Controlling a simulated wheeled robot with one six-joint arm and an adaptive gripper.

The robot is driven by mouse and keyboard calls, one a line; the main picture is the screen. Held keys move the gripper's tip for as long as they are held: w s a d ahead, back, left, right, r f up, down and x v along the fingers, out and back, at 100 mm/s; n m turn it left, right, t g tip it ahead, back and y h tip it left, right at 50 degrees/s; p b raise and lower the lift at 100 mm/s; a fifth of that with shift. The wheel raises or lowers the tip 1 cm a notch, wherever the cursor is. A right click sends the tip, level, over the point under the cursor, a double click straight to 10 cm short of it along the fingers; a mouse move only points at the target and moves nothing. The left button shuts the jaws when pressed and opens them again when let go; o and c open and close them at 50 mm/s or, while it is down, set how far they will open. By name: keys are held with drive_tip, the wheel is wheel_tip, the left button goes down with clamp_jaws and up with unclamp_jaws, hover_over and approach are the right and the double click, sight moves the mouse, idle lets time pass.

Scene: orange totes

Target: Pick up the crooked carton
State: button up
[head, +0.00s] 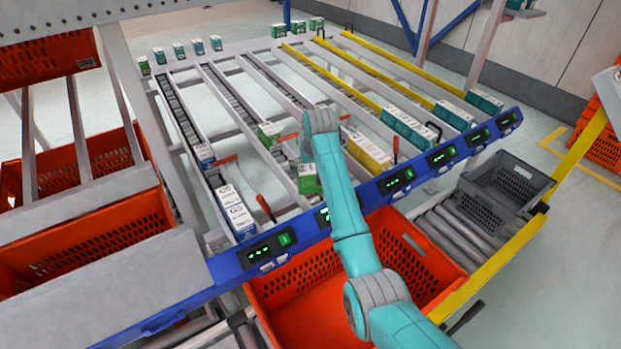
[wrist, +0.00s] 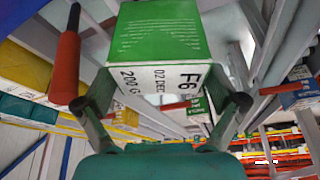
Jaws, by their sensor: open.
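A green and white carton (wrist: 158,45) fills the upper middle of the wrist view, with its green face and printed white label showing. My gripper (wrist: 163,103) is open, with one finger at each side of the carton's near end; I cannot tell whether they touch it. In the head view, a green carton (head: 308,181) sits low in a middle lane of the rack, just below my wrist. Another green carton (head: 268,134) stands farther up, left of my wrist. I cannot tell for certain which one is crooked. My fingers are mostly hidden in the head view.
Blue-white cartons (head: 237,212) fill the left lane, yellow cartons (head: 367,152) and teal cartons (head: 409,130) the lanes to the right. A red lever (wrist: 66,55) stands close beside the near carton. An orange tote (head: 420,245) and a grey crate (head: 508,187) lie in front.

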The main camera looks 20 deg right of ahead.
drive_tip(key=c, duration=1)
drive_tip(key=shift+r, duration=0.1)
